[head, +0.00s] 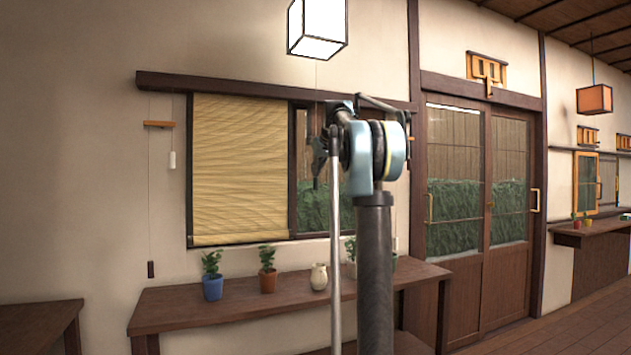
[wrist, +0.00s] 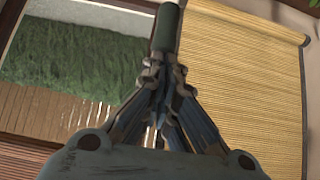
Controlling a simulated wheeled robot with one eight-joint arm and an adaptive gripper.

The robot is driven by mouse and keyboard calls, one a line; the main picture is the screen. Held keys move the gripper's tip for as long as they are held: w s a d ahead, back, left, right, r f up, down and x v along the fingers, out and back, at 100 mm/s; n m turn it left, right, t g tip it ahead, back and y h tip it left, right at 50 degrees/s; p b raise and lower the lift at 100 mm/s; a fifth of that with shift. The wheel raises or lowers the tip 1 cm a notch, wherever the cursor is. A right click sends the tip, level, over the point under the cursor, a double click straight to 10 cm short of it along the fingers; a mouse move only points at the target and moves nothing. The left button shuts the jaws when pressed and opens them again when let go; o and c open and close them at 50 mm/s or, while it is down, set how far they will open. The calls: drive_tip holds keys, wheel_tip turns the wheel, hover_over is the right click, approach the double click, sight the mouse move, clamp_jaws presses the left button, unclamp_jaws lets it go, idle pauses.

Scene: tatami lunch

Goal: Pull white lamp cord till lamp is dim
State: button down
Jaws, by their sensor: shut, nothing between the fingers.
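The white box lamp (head: 317,28) hangs at the top of the head view and glows bright white. Its thin cord (head: 316,75) runs down from under it toward my arm; its lower end is hard to make out there. My gripper (head: 317,172) is below the lamp, in front of the window, pointing down. In the wrist view my gripper (wrist: 164,72) has its fingers together and empty. A dark green cylinder (wrist: 167,28) shows just past the fingertips. I cannot tell whether it touches them or whether it is the cord's pull.
A straw blind (head: 238,170) covers the window's left part. A wooden bracket (head: 158,124) with a white pull (head: 172,160) hangs left of it. Below, a wooden bench (head: 190,310) holds a blue pot (head: 212,288), other pots and a vase (head: 318,277). An orange lamp (head: 594,99) hangs far right.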

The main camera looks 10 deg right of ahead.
drive_tip(key=v, duration=1)
drive_tip(key=shift+r, duration=0.15)
idle(0.8)
drive_tip(key=shift+d, duration=0.1)
wheel_tip(320, 180, up, 4)
drive_tip(key=shift+s+r, duration=0.1)
idle(0.5)
drive_tip(key=x, duration=1.1)
drive_tip(key=shift+s+d+f, duration=0.15)
drive_tip(key=shift+s+f, duration=0.15)
drive_tip(key=shift+f, duration=1.45)
